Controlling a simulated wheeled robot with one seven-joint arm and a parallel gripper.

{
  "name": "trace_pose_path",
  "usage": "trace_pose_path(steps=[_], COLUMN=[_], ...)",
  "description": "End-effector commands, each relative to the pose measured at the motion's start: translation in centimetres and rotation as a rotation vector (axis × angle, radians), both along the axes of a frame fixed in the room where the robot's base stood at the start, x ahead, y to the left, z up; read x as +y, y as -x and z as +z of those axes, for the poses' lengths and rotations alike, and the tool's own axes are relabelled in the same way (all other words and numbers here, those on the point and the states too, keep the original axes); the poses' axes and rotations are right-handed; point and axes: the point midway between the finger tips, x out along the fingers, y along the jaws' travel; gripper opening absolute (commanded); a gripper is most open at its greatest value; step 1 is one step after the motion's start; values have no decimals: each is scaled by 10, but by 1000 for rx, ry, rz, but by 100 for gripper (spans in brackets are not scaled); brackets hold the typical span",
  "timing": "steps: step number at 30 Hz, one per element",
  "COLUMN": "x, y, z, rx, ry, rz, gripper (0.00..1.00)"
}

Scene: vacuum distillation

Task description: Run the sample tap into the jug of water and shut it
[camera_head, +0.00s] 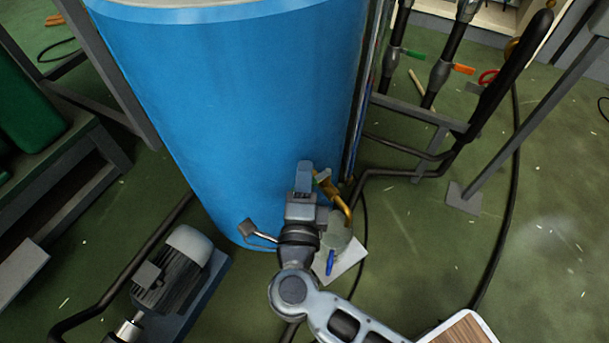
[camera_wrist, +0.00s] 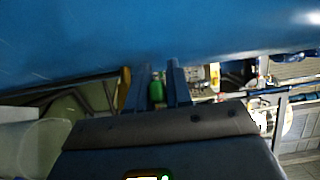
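The brass sample tap (camera_head: 338,196) comes out near the foot of the blue tank and curves down over the jug (camera_head: 336,236). The jug is pale and translucent, stands on a white pad, and is partly hidden by my arm. Any water in it cannot be made out. My gripper (camera_head: 304,172) is just left of the tap, close to the tank wall. Flow from the spout is not visible.
The blue tank (camera_head: 230,110) fills the space behind my gripper. A pump motor (camera_head: 172,270) stands at lower left. Black pipes and a grey frame (camera_head: 425,122) are on the right. A wooden-topped surface (camera_head: 462,331) is at the bottom right. Open green floor lies at right.

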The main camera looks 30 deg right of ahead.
Motion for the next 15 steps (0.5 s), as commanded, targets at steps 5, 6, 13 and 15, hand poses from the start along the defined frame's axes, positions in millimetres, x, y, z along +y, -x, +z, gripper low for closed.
trace_pose_path(steps=[5,6,13,15], x=[0,0,0,0], y=[0,0,0,0], z=[0,0,0,-1], rx=[0,0,1,1], ry=[0,0,-1,-1], rz=[0,0,0,0], gripper=[2,0,0,0])
